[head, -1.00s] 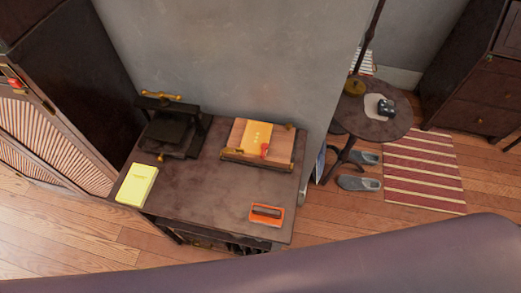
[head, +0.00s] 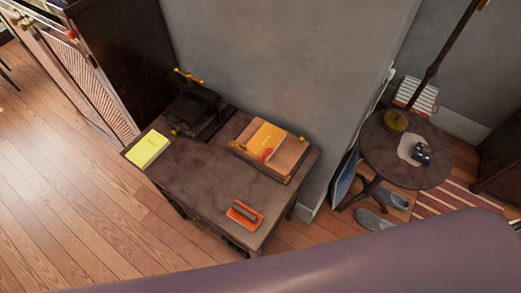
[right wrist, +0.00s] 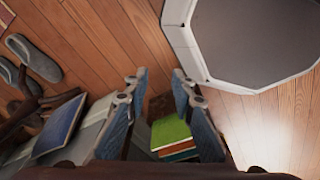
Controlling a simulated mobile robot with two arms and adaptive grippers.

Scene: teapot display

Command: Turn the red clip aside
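The red clip (head: 267,154) is small and sits at the lower edge of a yellow-orange book (head: 266,138). The book lies on a wooden board (head: 287,160) with brass fittings, on the dark table (head: 200,165). The clip's exact angle is too small to tell. In the right wrist view my right gripper (right wrist: 160,76) is open, its two blue-grey fingers apart with nothing held between them. It points toward the floor area, and the clip is not in that view. Neither gripper shows in the head view.
A black press (head: 196,108), a yellow book (head: 148,149) and an orange tray with a dark block (head: 244,213) share the table. A round side table (head: 400,165) stands right, with grey slippers (head: 375,219) below. Green and orange books (right wrist: 170,133) show beyond my right fingers.

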